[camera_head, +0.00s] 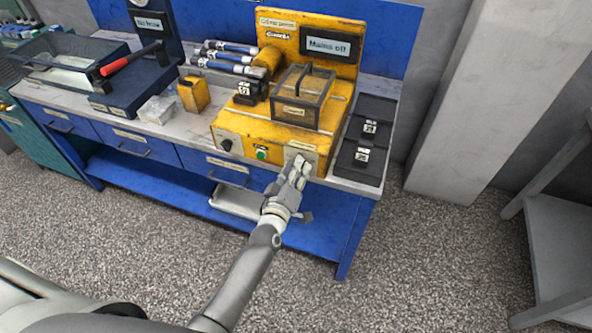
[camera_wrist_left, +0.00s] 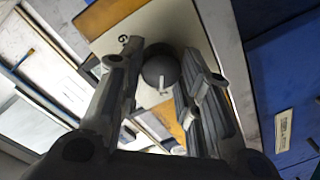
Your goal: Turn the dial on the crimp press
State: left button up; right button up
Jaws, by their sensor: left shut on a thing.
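The yellow crimp press (camera_head: 262,128) stands at the right part of the workbench. A pale plate (camera_head: 303,150) is on the right of its front face. My left gripper (camera_head: 298,164) is at this plate, with the arm reaching up from below. In the left wrist view, a dark round dial (camera_wrist_left: 161,66) with a pale pointer mark sits on the plate between the two fingers of my left gripper (camera_wrist_left: 163,58), which is shut on it. In the head view the gripper hides the dial. My right gripper is not in view.
The press front also has a black knob (camera_head: 225,145) and a green button (camera_head: 261,154). A "Mains off" display (camera_head: 329,45) is on its back panel. A black tray (camera_head: 371,115) lies right of the press. A grey column (camera_head: 470,95) stands further right.

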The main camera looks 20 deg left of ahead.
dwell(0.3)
pick_arm(q)
jog(key=o, duration=1)
jog(key=shift+s, duration=0.1)
jog(key=s, duration=1.1)
jog(key=shift+s+r, duration=0.3)
jog(key=shift+s, duration=0.1)
